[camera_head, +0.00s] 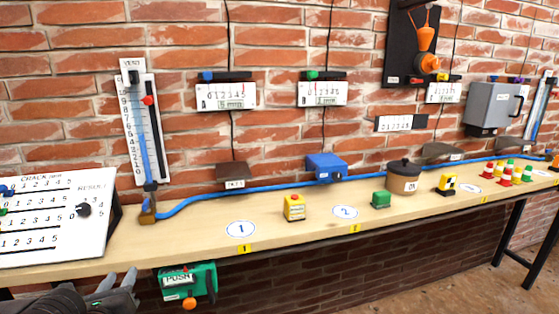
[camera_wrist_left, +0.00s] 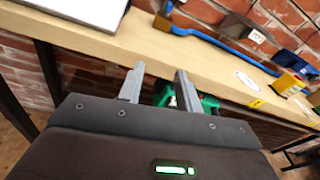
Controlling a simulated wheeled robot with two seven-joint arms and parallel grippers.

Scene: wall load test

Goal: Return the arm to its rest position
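My left gripper (camera_head: 118,281) is at the lower left of the head view, in front of the bench's front edge. In the left wrist view its two grey fingers (camera_wrist_left: 158,86) stand apart with nothing between them, so it is open and empty. The green PUSH device (camera_head: 188,284) hangs below the bench edge, just right of the gripper; it shows partly behind the fingers in the wrist view (camera_wrist_left: 208,104). My right gripper is in neither view.
A wooden bench (camera_head: 290,232) runs along the brick wall. On it are a white crack-gauge board (camera_head: 50,238), a yellow block (camera_head: 294,208), a blue box (camera_head: 326,166), a green block (camera_head: 381,200) and a dark-lidded pot (camera_head: 403,180). A blue hose (camera_head: 235,191) runs along the back.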

